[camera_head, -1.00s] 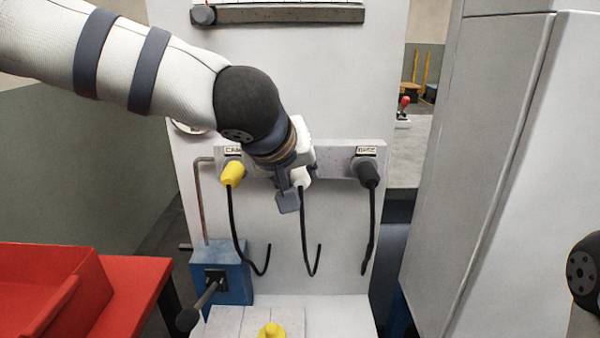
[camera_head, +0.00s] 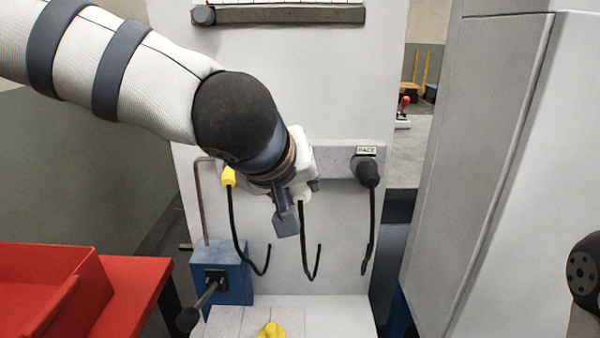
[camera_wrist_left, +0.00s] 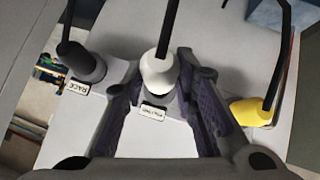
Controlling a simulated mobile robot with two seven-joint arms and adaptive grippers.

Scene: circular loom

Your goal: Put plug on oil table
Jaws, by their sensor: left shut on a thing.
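A white plug (camera_head: 304,194) with a black cable hangs at the front of the machine's plug rail (camera_head: 335,160). My left gripper (camera_head: 299,205) is at it and shut on it. In the left wrist view the white plug (camera_wrist_left: 157,72) shows between the two purple-padded fingers (camera_wrist_left: 160,110), with a label below it. I cannot tell whether the plug is clear of its socket. No oil table can be told for sure. My right gripper is not in view.
A yellow plug (camera_head: 229,178) is left of my gripper, partly hidden, and a black plug (camera_head: 367,173) is to the right. A red table (camera_head: 140,275) with a red bin (camera_head: 60,290) stands left. A grey cabinet (camera_head: 490,150) stands right. A yellow object (camera_head: 272,330) lies at the bottom.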

